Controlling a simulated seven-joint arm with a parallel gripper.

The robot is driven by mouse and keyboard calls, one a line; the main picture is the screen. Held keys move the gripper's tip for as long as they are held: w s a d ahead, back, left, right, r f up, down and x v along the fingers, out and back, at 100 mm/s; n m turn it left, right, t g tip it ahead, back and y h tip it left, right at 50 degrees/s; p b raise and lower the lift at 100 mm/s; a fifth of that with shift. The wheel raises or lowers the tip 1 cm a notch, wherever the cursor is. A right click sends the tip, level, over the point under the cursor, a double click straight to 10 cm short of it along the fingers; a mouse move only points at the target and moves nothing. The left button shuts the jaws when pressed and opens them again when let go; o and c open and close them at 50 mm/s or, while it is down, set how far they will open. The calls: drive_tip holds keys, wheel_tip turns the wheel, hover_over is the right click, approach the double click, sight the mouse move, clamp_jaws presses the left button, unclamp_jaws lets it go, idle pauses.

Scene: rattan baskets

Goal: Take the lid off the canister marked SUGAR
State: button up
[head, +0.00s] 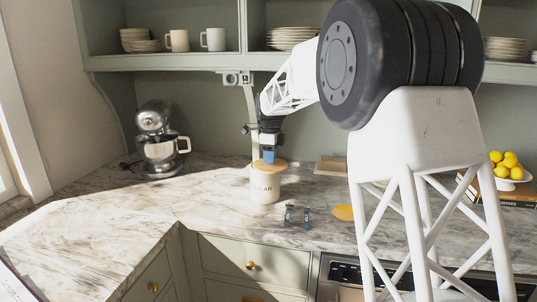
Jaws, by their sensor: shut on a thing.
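The canister (264,188) is cream-coloured and stands upright on the marble counter, with part of the word SUGAR showing on its front. Its round wooden lid (282,164) is at the canister's top, reaching slightly past its right side. I cannot tell whether the lid rests on the rim or is just above it. My gripper (269,157) points down over the lid with its blue fingertips at the lid's top, shut on it. The exact grip on the lid is too small to make out.
A small dark blue stand (297,216) and a flat orange-yellow piece (343,212) lie to the canister's right. A stand mixer (160,145) is at the left. A bowl of lemons (508,172) sits on books at the right.

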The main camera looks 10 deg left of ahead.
sight(273, 170)
drive_tip(key=shift+s+d+r, duration=0.1)
drive_tip(key=shift+s+d, duration=0.25)
drive_tip(key=shift+s, duration=0.45)
drive_tip(key=shift+s+d+r, duration=0.1)
drive_tip(key=shift+s+d, duration=0.3)
drive_tip(key=shift+s, duration=0.45)
drive_tip(key=shift+s+d, duration=0.35)
drive_tip(key=shift+s, duration=0.45)
drive_tip(key=s+a+f, duration=0.1)
drive_tip(key=s+f, duration=1.3)
drive_tip(key=s, duration=0.1)
drive_tip(key=shift+a+f, duration=0.15)
drive_tip(key=shift+a, duration=0.25)
drive_tip(key=shift+w+a+f, duration=0.25)
drive_tip(key=shift+w+a, duration=1.1)
drive_tip(key=shift+w, duration=0.95)
drive_tip(key=shift+w+a+f, duration=0.25)
drive_tip(key=shift+w+a, duration=1.05)
drive_tip(key=shift+w, duration=0.95)
drive_tip(key=shift+w+a+f, duration=0.25)
drive_tip(key=shift+w+a, duration=1.1)
drive_tip(key=shift+w, duration=0.95)
